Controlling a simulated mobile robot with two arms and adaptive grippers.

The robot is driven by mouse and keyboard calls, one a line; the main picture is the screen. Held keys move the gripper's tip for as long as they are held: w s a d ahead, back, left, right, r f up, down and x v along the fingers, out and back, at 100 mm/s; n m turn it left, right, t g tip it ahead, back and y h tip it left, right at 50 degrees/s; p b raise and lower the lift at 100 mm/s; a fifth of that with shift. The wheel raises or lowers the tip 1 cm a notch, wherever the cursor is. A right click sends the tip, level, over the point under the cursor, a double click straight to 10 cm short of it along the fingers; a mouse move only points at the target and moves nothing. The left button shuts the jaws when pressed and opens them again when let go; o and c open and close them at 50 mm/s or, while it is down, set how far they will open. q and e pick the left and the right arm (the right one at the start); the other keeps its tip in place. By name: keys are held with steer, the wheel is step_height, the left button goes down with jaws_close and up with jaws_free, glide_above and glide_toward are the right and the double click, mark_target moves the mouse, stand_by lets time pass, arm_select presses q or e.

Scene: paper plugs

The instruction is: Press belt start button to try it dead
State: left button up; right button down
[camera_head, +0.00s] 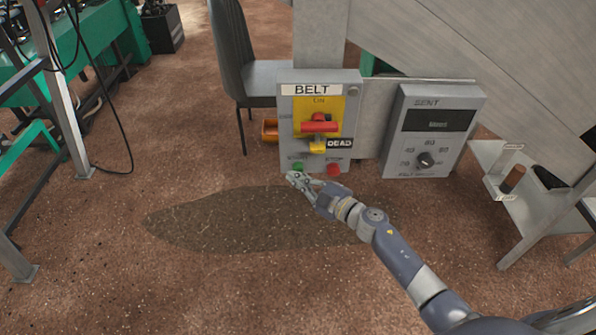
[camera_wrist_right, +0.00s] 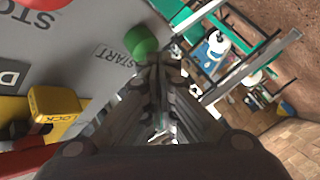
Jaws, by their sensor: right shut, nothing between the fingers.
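The green start button (camera_head: 298,167) is at the bottom left of the grey belt control box (camera_head: 286,125). In the right wrist view the button (camera_wrist_right: 140,41) stands beside its START label, just past my fingertips. My right gripper (camera_head: 292,177) is shut and empty, its tips close by the button; I cannot tell whether they touch. The right gripper also shows in its wrist view (camera_wrist_right: 160,65). The red stop button (camera_head: 333,169) is to the right. Above are a red switch handle (camera_head: 319,127) on a yellow plate, a yellow lock (camera_head: 317,147) and a DEAD label (camera_head: 340,143). My left gripper is out of view.
A grey box with a display and dial (camera_head: 425,160) hangs right of the belt box. A grey chair (camera_head: 229,50) stands behind on the left. A metal stand (camera_head: 535,205) is at the right. Brown floor with a dark patch (camera_head: 240,220) lies below.

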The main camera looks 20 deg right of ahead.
steer(key=shift+s+a, duration=0.15)
steer(key=shift+s, duration=0.5)
steer(key=s+p, duration=0.1)
steer(key=s, duration=0.1)
steer(key=s+a+p, duration=0.1)
steer(key=s, duration=0.1)
steer(key=shift+s+a, duration=0.15)
steer(key=shift+s, duration=0.2)
stand_by(0.5)
